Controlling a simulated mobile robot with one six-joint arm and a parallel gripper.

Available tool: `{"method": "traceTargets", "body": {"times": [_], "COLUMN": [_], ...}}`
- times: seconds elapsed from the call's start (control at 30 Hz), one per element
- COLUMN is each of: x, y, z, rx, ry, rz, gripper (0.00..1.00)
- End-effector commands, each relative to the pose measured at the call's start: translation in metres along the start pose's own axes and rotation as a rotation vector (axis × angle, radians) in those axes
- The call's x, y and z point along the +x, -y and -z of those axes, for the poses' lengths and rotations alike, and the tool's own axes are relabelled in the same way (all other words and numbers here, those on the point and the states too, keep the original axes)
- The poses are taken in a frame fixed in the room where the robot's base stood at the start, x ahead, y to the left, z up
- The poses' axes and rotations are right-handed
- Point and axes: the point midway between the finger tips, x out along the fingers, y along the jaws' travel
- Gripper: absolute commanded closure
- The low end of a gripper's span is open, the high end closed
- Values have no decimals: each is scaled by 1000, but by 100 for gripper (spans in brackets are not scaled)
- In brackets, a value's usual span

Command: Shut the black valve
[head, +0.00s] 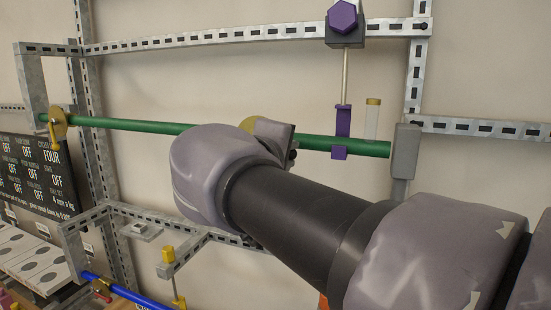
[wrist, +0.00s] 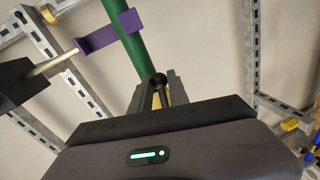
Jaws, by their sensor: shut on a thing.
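A green pipe (head: 135,125) runs across the frame in the head view, and its upper end also shows in the wrist view (wrist: 128,38). A brass disc (head: 249,124) on the pipe is mostly hidden behind my arm. In the wrist view my gripper (wrist: 160,84) is at the pipe, its grey fingers shut around a small black part, seemingly the handle of the black valve (wrist: 158,80). The valve body and the handle's angle are largely hidden by the fingers. In the head view my arm covers most of this spot.
A purple clamp (head: 342,125) hangs on a rod over the pipe, right of my gripper. A yellow-handled disc (head: 57,123) sits at the pipe's left end. Slotted metal rails (head: 250,35) frame the wall.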

Motion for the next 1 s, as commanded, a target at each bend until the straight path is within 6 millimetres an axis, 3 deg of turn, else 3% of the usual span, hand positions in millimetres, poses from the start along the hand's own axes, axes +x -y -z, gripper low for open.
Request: {"method": "traceTargets", "body": {"times": [0.03, 0.47, 0.8, 1.0], "x": [2, 1, 4, 4], "y": [7, 7, 22, 18], "z": [-1, 0, 1, 2], "rx": [20, 65, 213, 238], "ry": [-3, -13, -43, -48], "rz": [0, 0, 0, 1], "gripper": [100, 100, 100, 100]}}
